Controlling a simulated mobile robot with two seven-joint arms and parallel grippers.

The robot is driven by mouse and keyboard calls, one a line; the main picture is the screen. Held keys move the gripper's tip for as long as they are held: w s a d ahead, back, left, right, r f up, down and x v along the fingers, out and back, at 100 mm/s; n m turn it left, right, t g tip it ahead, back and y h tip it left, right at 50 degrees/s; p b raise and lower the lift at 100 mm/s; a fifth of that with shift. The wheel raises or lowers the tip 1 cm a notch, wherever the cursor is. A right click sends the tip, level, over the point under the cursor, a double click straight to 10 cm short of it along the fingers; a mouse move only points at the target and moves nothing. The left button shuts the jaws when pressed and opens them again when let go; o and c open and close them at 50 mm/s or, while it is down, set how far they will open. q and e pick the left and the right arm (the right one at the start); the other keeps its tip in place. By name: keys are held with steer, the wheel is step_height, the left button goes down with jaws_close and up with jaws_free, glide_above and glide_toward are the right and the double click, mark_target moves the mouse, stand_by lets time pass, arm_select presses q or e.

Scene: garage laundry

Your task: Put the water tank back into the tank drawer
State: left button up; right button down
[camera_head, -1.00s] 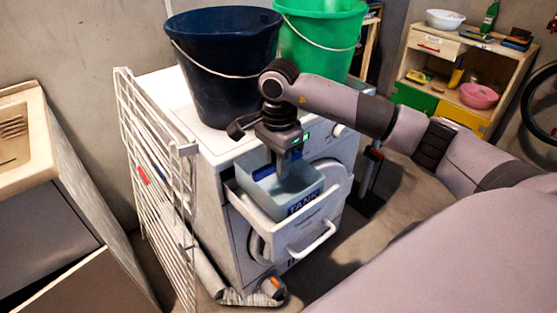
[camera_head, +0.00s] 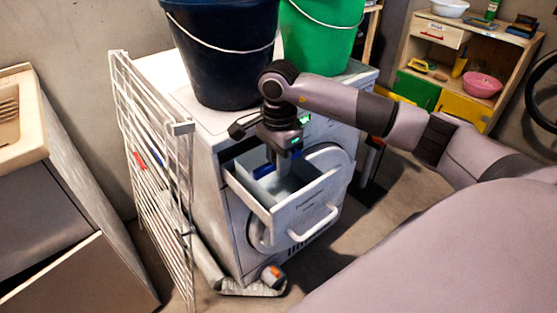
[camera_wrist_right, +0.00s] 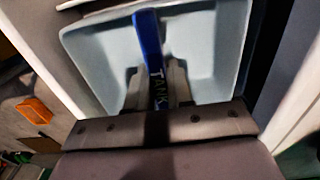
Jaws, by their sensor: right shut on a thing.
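The water tank (camera_head: 291,184) is a pale blue open box with a blue handle. In the head view it sits low inside the pulled-out white tank drawer (camera_head: 308,209), its rim about level with or below the drawer's walls. My right gripper (camera_head: 280,167) reaches down into it from above. In the right wrist view the fingers (camera_wrist_right: 158,88) are shut on the tank's blue handle (camera_wrist_right: 148,35), and the pale tank wall (camera_wrist_right: 210,50) lies around them. Whether the tank touches the drawer floor is hidden. My left gripper is not in view.
The drawer is in a white washing machine (camera_head: 233,190). A dark blue bucket (camera_head: 222,60) and a green bucket (camera_head: 318,35) stand on top, close behind my arm. A white drying rack (camera_head: 155,170) leans at the left. A wooden shelf (camera_head: 455,60) stands at the back right.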

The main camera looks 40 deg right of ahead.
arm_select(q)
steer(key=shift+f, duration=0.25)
arm_select(e)
steer(key=shift+w+f, duration=0.2)
steer(key=shift+w, duration=0.05)
stand_by(0.3)
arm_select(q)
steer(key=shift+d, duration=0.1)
arm_select(e)
steer(key=c, duration=0.9)
jaws_free()
steer(key=shift+r, duration=0.1)
steer(key=shift+r+p, duration=0.9)
steer(key=shift+r, duration=0.65)
steer(key=shift+r+p, duration=0.5)
steer(key=shift+r, duration=0.15)
steer(key=shift+r+p, duration=1.85)
steer(key=shift+r, duration=0.95)
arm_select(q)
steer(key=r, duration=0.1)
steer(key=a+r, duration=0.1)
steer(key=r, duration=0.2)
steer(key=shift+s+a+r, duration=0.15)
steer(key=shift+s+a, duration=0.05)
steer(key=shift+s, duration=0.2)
